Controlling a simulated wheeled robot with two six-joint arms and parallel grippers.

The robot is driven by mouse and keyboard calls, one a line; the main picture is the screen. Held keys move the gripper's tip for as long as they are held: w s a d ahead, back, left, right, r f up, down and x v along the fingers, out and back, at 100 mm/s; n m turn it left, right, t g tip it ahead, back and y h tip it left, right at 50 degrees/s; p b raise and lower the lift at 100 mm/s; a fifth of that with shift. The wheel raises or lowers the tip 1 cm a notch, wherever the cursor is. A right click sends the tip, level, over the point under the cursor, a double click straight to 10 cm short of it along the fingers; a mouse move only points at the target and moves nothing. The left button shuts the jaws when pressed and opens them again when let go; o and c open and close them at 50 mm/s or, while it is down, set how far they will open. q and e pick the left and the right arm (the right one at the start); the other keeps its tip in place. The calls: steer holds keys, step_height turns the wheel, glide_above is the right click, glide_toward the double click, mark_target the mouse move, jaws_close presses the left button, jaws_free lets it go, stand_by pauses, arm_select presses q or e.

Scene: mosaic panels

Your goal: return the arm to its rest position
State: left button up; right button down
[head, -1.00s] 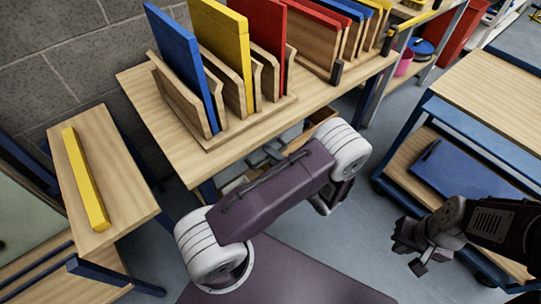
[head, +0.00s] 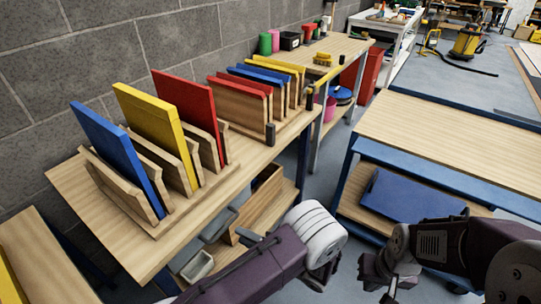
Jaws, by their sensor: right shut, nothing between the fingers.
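My left arm (head: 270,262) comes in from the bottom, purple with a white banded elbow (head: 318,236). Its dark end (head: 322,274) hangs just below the white joint, in front of the workbench, and its fingers cannot be made out. My right gripper (head: 384,284) is dark, shut and empty, on an arm that comes in from the right. It hangs over the floor in front of the low cart, apart from any object.
A workbench (head: 85,200) holds a wooden rack with blue (head: 118,155), yellow (head: 155,130) and red (head: 188,112) panels, plus more panels behind. A cart (head: 450,130) carries a blue case (head: 410,197) on its lower shelf. Grey bins (head: 197,266) sit under the bench. A yellow bar (head: 10,284) shows at the left edge.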

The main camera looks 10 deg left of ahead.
arm_select(q)
steer(key=s+a+r+n+g+h, duration=0.1)
steer(key=s+n+g+h, duration=0.1)
steer(key=s+g+h, duration=0.3)
steer(key=s+a+r+n+g+h, duration=0.1)
steer(key=s+r+n+g+h, duration=0.15)
steer(key=s+h, duration=0.45)
step_height(320, 180, up, 28)
steer(key=w+d+t+h+p, duration=0.1)
steer(key=w+t+h+p, duration=0.1)
steer(key=p, duration=2.3)
steer(key=shift+w+d+f+t+h, duration=0.2)
steer(key=shift+w+t+h, duration=0.1)
steer(key=shift+t, duration=0.15)
steer(key=shift+f, duration=0.1)
